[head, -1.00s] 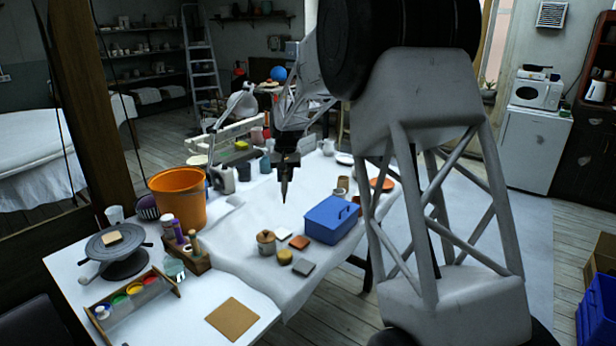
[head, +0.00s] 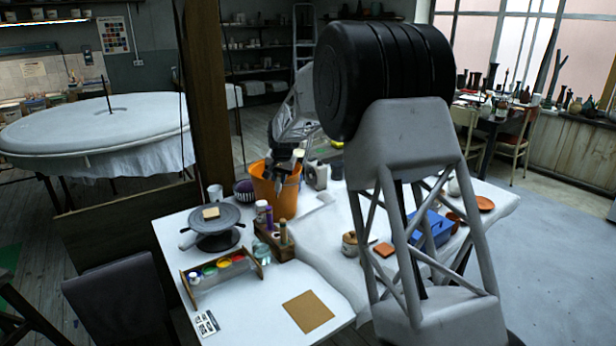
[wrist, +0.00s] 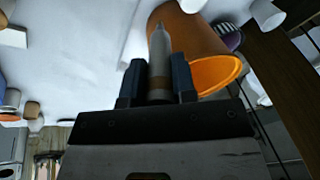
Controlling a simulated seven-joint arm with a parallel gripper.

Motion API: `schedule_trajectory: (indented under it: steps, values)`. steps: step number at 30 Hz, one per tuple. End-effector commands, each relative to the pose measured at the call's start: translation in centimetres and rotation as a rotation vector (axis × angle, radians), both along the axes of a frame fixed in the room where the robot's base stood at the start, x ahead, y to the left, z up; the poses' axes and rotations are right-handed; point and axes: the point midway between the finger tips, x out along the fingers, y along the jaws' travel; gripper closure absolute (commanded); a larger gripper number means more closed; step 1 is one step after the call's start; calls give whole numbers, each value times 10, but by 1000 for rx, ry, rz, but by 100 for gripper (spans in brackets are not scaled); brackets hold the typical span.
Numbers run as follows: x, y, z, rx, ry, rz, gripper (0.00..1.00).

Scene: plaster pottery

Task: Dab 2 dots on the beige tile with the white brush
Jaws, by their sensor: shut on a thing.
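My gripper (wrist: 158,75) is shut on a brush (wrist: 160,45) with a pale, pointed tip and a brown band, seen between the two dark fingers in the wrist view. I take it to be the white brush. In the head view my gripper (head: 283,168) is in front of or above the orange bucket, and the brush tip is hard to make out. The beige tile (head: 211,212) lies on the dark round turntable (head: 216,242) to the left, apart from the gripper.
The orange bucket (head: 287,200) stands close to my gripper. A wooden rack with paint pots (head: 224,263) is in front of the turntable. A caddy with bottles (head: 274,242) stands between turntable and cloth. A brown board (head: 308,311) lies at the front. A wooden post (head: 215,100) rises behind.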

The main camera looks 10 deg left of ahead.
Motion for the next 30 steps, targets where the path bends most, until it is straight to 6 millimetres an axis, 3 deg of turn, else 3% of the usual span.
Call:
schedule_trajectory:
  steps: [3, 18, 24, 30]
  values:
    - [-7, 44, -5, 15, -18, 4, 97]
    - [-49, 206, -25, 74, -93, 9, 97]
    - [-63, 244, -29, 88, -111, 11, 97]
    - [-68, 257, -31, 95, -117, 10, 97]
